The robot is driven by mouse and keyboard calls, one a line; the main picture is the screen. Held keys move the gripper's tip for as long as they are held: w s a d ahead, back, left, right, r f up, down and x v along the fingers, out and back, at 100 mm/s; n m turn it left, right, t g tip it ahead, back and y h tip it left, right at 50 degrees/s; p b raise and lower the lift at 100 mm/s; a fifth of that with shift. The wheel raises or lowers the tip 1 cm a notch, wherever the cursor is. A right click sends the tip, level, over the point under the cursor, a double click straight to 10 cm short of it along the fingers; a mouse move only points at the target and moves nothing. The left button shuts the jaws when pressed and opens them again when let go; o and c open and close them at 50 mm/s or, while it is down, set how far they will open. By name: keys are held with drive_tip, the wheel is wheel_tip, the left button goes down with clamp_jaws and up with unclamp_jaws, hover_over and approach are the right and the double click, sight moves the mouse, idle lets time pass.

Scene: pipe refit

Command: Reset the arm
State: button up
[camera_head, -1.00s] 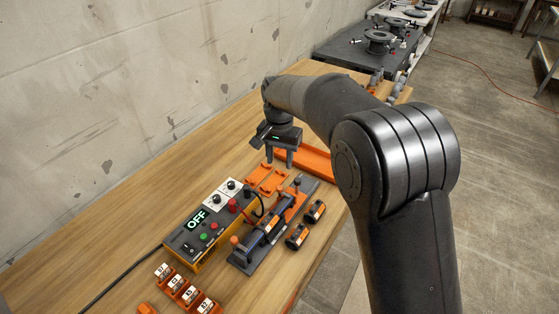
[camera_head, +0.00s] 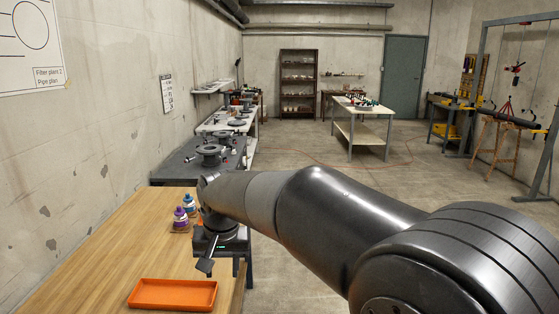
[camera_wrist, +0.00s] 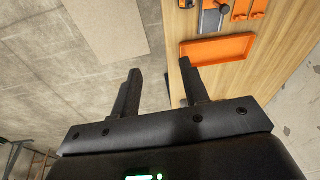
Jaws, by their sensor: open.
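My gripper (camera_wrist: 160,90) is open and empty in the wrist view, its two dark fingers apart over the floor and the edge of the wooden bench (camera_wrist: 178,95). In the head view my gripper (camera_head: 240,268) hangs from the end of my arm near the bench's right edge, partly hidden. My arm stretches from the lower right towards the left, across the lower part of the head view.
An orange tray (camera_head: 172,294) lies on the wooden bench (camera_head: 110,250). A dark table with flanged parts (camera_head: 205,165) stands beyond. The floor (camera_head: 300,215) right of the bench is open.

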drive_tip(key=s+d+r+t, duration=0.15)
drive_tip(key=s+d, duration=0.25)
drive_tip(key=d, duration=0.4)
drive_tip(key=s+d+r+t, duration=0.1)
drive_tip(key=s+d+r, duration=0.2)
drive_tip(key=d, duration=0.6)
drive_tip(key=s+d+f+m+t+h, duration=0.1)
drive_tip(key=s+d+f, duration=0.3)
drive_tip(key=s+d, duration=0.6)
drive_tip(key=shift+s+d, duration=0.35)
drive_tip(key=shift+s, duration=0.85)
